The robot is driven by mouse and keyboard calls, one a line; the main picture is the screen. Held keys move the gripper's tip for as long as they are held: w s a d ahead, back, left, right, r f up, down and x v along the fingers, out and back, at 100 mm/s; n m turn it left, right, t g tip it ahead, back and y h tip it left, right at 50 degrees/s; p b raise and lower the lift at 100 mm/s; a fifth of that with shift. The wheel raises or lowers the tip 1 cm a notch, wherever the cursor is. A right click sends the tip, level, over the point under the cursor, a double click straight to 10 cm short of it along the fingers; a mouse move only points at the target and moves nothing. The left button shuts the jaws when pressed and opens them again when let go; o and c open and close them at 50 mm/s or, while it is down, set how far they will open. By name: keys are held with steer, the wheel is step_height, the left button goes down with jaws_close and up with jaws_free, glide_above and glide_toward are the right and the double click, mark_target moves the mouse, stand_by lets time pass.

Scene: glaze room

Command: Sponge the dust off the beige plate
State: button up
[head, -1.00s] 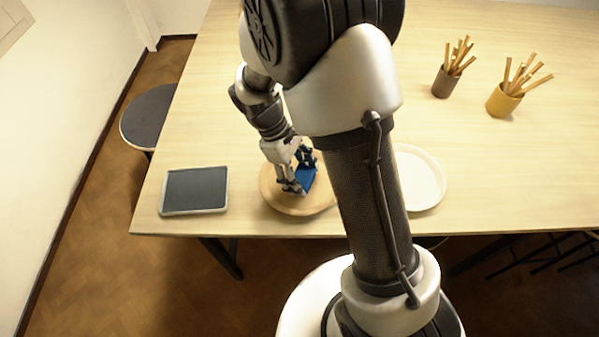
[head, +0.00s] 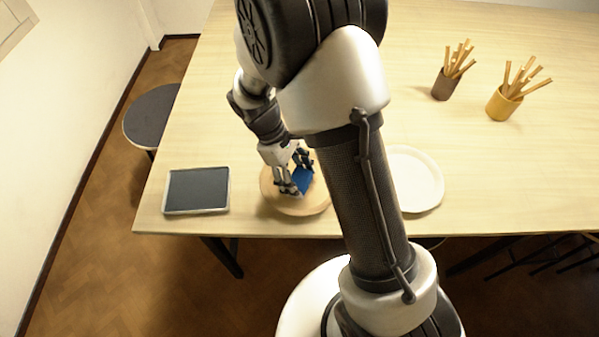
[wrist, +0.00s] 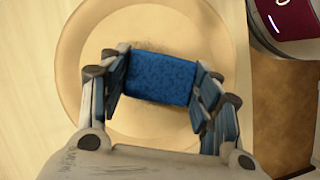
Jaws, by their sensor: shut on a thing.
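The beige plate (head: 312,207) lies near the table's front edge, and it fills the middle of the wrist view (wrist: 85,50). A blue sponge (wrist: 160,78) is over the middle of the plate; it also shows in the head view (head: 302,181). My gripper (wrist: 158,84) is shut on the sponge, with one finger at each side. A faint greyish patch of dust (wrist: 150,46) shows on the plate just beyond the sponge's far edge. What lies under the sponge is hidden. I cannot tell whether the sponge touches the plate.
A dark tray with a pale rim (head: 197,211) lies left of the plate. A white plate (head: 428,181) is to the right, partly behind my arm. A brown cup (head: 443,86) and a yellow cup (head: 501,104) of sticks stand farther back. A dark round stool (head: 148,117) is beyond the left edge.

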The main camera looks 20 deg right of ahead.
mark_target(305, 181)
steer(key=shift+s+a+r, duration=0.1)
steer(key=shift+s+r, duration=0.05)
steer(key=shift+s, duration=0.05)
step_height(305, 181, up, 3)
steer(key=shift+s+f+p, duration=0.15)
steer(key=shift+f+p, duration=0.05)
steer(key=shift+p, duration=0.8)
steer(key=shift+w+r+p, duration=0.2)
steer(key=shift+r+p, duration=0.4)
steer(key=shift+r, duration=0.05)
steer(key=shift+r+p, duration=1.65)
steer(key=shift+r, duration=0.3)
